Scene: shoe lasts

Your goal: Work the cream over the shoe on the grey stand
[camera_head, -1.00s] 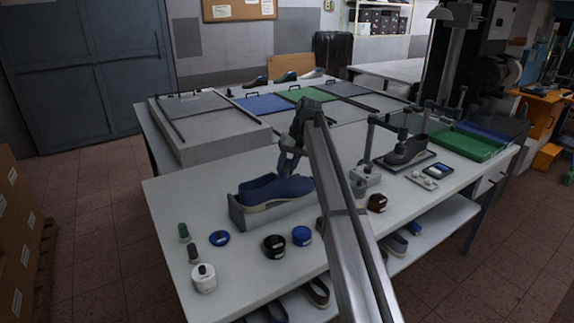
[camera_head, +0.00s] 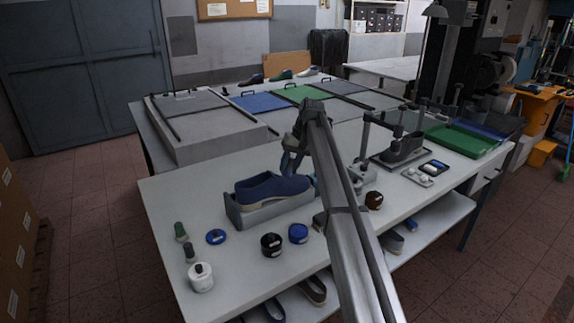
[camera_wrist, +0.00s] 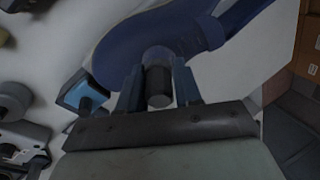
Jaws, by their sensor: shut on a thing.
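The blue shoe (camera_head: 272,188) rests in the grey stand (camera_head: 262,213) near the front middle of the table. In the wrist view the blue shoe (camera_wrist: 160,35) fills the top middle. My gripper (camera_head: 291,168) is over the right part of the shoe, pointing down. In the wrist view my gripper (camera_wrist: 158,90) is shut on a dark cylindrical applicator (camera_wrist: 158,85) with a grey end. The applicator's far end is against or very close to the shoe; exact contact cannot be told. Any cream on the shoe cannot be made out.
Blue tins (camera_head: 298,233), a black tin (camera_head: 271,245) and a brown tin (camera_head: 374,200) stand along the front. A white jar (camera_head: 200,277) and a green-topped applicator (camera_head: 181,232) are at the left. A dark shoe (camera_head: 402,148) sits in a clamp stand at the right.

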